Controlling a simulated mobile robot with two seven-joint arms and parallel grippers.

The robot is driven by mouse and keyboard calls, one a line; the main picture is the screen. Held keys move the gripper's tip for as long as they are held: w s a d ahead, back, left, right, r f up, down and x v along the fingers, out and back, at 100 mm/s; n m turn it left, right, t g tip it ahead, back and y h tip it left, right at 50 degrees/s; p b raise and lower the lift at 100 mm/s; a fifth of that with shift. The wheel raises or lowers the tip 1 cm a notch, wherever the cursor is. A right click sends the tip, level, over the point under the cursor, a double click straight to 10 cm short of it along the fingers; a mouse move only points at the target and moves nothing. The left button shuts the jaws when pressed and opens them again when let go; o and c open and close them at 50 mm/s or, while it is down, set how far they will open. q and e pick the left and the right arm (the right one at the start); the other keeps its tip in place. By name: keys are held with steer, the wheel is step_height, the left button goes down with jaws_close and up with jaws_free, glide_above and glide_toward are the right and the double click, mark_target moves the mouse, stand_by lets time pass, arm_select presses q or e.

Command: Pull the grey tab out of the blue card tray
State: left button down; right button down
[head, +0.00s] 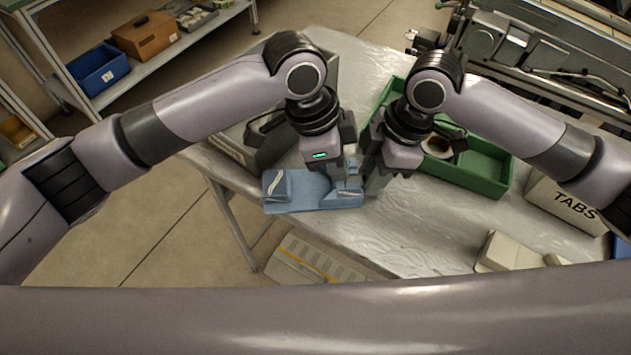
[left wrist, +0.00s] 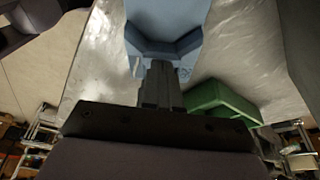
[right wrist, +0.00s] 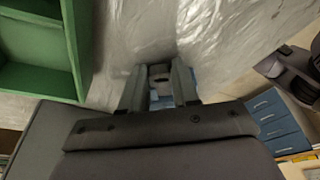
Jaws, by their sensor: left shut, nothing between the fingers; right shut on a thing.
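The blue card tray (head: 312,195) lies on the table's near left edge in the head view. It also shows in the left wrist view (left wrist: 165,18). My left gripper (head: 350,180) is shut and empty, pointing down at the tray's right end. In the left wrist view its fingers (left wrist: 159,70) are together beside the tray's recessed end. My right gripper (head: 372,184) is at the tray's right end, close to the left one. In the right wrist view its fingers (right wrist: 158,82) are on both sides of the small grey tab (right wrist: 160,72), with blue showing below it.
A green tray (head: 487,182) holding a tape reel stands behind my right gripper. A box marked TABS (head: 562,203) and pale blocks (head: 508,250) are at the right. The table front centre (head: 425,235) is clear. A shelf with a blue bin (head: 98,70) stands at the far left.

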mark_target(361, 179)
arm_select(q)
steer(key=shift+f, duration=0.45)
arm_select(e)
steer(key=shift+r, duration=0.15)
arm_select(q)
steer(key=shift+a, duration=0.1)
arm_select(e)
steer(key=shift+r, duration=0.2)
arm_select(q)
steer(key=shift+s+f, duration=0.1)
steer(key=shift+f, duration=0.05)
arm_select(e)
steer(key=shift+r, duration=0.4)
arm_select(q)
steer(key=shift+a+f, duration=0.1)
arm_select(e)
steer(key=shift+a+r, duration=0.2)
steer(key=shift+r, duration=1.25)
steer(key=shift+d+r, duration=0.1)
steer(key=shift+r, duration=0.55)
arm_select(q)
steer(key=shift+r, duration=0.85)
arm_select(e)
steer(key=shift+d+f, duration=0.1)
steer(key=shift+f, duration=0.05)
arm_select(q)
steer(key=shift+d+r, duration=0.2)
steer(key=shift+r, duration=2.8)
